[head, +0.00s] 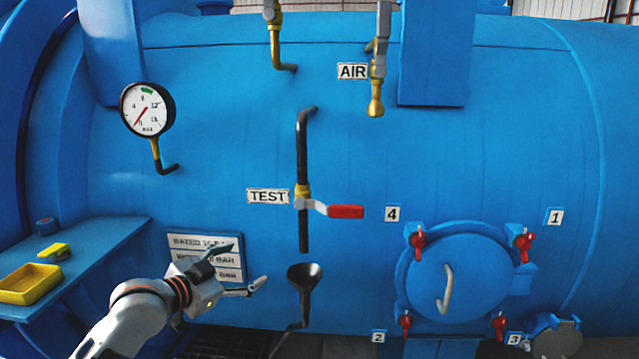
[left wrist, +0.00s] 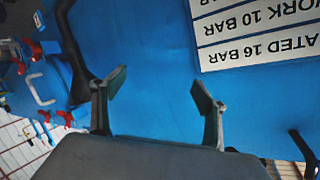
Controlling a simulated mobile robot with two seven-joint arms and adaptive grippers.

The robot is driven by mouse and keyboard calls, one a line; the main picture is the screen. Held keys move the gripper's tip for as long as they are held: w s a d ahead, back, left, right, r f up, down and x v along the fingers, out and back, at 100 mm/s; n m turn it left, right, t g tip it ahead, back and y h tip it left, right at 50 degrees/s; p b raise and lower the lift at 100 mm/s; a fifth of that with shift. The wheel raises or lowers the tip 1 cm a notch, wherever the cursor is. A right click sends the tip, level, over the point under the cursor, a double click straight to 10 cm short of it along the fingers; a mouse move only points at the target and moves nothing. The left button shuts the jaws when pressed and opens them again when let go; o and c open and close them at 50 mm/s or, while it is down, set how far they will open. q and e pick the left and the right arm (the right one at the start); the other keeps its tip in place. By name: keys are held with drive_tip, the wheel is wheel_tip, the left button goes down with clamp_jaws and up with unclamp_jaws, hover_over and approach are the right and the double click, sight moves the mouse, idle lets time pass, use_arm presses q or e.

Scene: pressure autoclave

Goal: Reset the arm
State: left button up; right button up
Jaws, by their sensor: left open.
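My left gripper (head: 246,266) is open and empty in the head view, in front of the blue autoclave (head: 340,120) at the lower left. Its fingers point right, overlapping the rating plate (head: 205,256) and left of the black funnel (head: 304,277). In the left wrist view the two fingers (left wrist: 160,92) stand wide apart with only blue surface between them. The plate (left wrist: 258,35) shows there upside down at the upper right. A grey rounded part at the head view's bottom right may be my right arm; no right gripper fingers can be made out.
The test valve with red lever (head: 345,211) sits above the funnel. A round hatch (head: 465,285) with red clamps is at right. A pressure gauge (head: 147,108) and air valve (head: 376,100) are higher up. A blue shelf (head: 105,235) at left holds a yellow tray (head: 30,284).

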use_arm(q)
drive_tip(key=s+f+n+y, duration=0.1)
drive_tip(key=s+f, duration=0.3)
drive_tip(key=f, duration=0.4)
drive_tip(key=s+f+n+y, duration=0.1)
drive_tip(key=s+f+n, duration=0.15)
drive_tip(key=f, duration=0.55)
drive_tip(key=s+a+f+n+g+y, duration=0.1)
drive_tip(key=s+a+f, duration=0.1)
drive_tip(key=s+f, duration=0.9)
drive_tip(key=s+a+f+n+g+y, duration=0.1)
drive_tip(key=s+a+f+n+y, duration=0.1)
drive_tip(key=s+f, duration=0.9)
drive_tip(key=s, duration=0.7)
drive_tip(key=shift+s+a+f+g, duration=0.15)
drive_tip(key=shift+f+g, duration=0.25)
